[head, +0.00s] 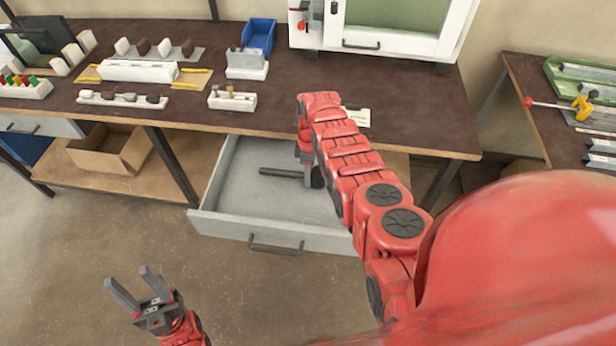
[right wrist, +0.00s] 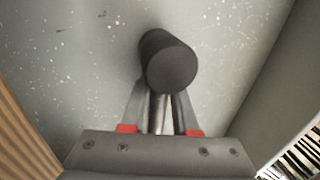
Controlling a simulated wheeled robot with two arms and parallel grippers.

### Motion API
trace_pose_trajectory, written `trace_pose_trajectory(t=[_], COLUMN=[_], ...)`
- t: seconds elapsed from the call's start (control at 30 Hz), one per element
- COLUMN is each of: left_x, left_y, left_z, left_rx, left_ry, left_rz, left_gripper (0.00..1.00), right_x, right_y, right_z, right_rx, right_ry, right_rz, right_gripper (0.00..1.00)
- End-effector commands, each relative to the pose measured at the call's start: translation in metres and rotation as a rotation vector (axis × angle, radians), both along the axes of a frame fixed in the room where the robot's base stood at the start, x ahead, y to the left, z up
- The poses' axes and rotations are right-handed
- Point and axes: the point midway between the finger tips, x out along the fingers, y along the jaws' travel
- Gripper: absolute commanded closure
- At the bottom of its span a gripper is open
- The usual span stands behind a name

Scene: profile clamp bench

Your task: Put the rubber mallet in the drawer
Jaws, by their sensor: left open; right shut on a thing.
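The rubber mallet has a dark handle (head: 282,172) that shows inside the open drawer's outline in the head view; its black head (head: 317,178) is partly hidden by my right arm. The open grey drawer (head: 222,222) hangs under the bench, its front toward me. My right gripper (head: 306,168) reaches down into the drawer area, shut on the mallet. In the right wrist view the mallet's black head (right wrist: 168,62) stands just beyond the fingers, which grip the shaft. I cannot tell whether the mallet touches the drawer floor. My left gripper (head: 127,275) is open and empty, low over the floor.
The workbench top (head: 190,122) above the drawer carries white holders, a blue bin (head: 259,36) and a white cabinet (head: 395,45). A cardboard box (head: 110,150) sits on the lower shelf. Another bench at the right holds a yellow-handled tool (head: 582,108). The drawer's left part is clear.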

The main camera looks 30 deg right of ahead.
Motion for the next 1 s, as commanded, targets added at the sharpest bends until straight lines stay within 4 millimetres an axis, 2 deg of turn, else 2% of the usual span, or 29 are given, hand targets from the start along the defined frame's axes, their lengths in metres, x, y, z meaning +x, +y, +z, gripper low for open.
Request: trace_pose_trajectory(t=[0.4, 0.43, 0.6, 1.0], left_x=[0.0000, 0.0000, 0.0000, -0.0001], left_y=[0.0000, 0.0000, 0.0000, 0.0000], left_z=[-0.0053, -0.0050, -0.0038, -0.0033], left_rx=[0.000, 0.000, 0.000, 0.000], left_ry=[0.000, 0.000, 0.000, 0.000], left_rz=[0.000, 0.000, 0.000, 0.000], left_gripper=[0.50, 0.50, 0.50, 0.50], right_x=[0.0003, 0.0003, 0.0002, -0.0005], right_y=[0.0001, 0.0001, 0.0000, 0.0004], right_z=[-0.0065, -0.0062, -0.0050, -0.0052], right_rx=[0.000, 0.000, 0.000, 0.001], right_ry=[-0.001, -0.001, -0.001, 0.001], right_rz=[0.000, 0.000, 0.000, 0.000], right_gripper=[1.00, 0.70, 0.42, 0.42])
